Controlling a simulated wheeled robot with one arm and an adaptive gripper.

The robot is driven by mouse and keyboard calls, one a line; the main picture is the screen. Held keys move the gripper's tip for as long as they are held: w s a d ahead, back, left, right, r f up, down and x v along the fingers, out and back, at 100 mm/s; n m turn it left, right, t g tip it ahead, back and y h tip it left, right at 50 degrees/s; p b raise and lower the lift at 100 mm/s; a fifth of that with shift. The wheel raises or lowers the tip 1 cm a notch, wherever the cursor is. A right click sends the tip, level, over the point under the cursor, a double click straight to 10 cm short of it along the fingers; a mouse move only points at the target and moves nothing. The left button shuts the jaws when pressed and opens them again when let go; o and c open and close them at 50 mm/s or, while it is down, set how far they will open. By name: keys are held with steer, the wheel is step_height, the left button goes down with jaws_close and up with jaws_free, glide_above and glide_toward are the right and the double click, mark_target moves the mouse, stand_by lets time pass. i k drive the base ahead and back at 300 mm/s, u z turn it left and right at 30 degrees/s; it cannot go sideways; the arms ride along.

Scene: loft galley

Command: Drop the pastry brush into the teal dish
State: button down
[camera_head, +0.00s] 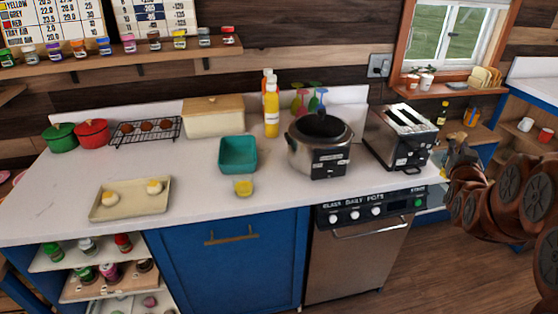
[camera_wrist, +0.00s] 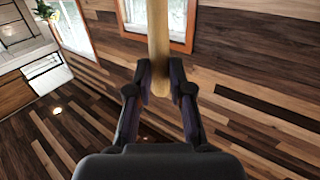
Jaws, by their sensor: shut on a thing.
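The teal dish (camera_head: 238,172) stands on the white counter in the head view, left of the slow cooker. It looks empty. My gripper (camera_wrist: 160,88) is shut on the light wooden handle of the pastry brush (camera_wrist: 158,40) in the wrist view. The handle runs up out of the top of that picture, and the bristle end is not seen. In the head view my arm is at the right edge, well right of the dish and beyond the toaster. The brush cannot be made out there.
A small yellow cup (camera_head: 243,188) stands just in front of the dish. A yellow bottle (camera_head: 271,110) stands behind it at the right. The slow cooker (camera_head: 318,150) and toaster (camera_head: 400,138) lie between my arm and the dish. A tray (camera_head: 130,205) sits left.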

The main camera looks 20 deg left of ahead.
mark_target(242, 159)
steer(key=u, duration=1.95)
steer(key=i, duration=1)
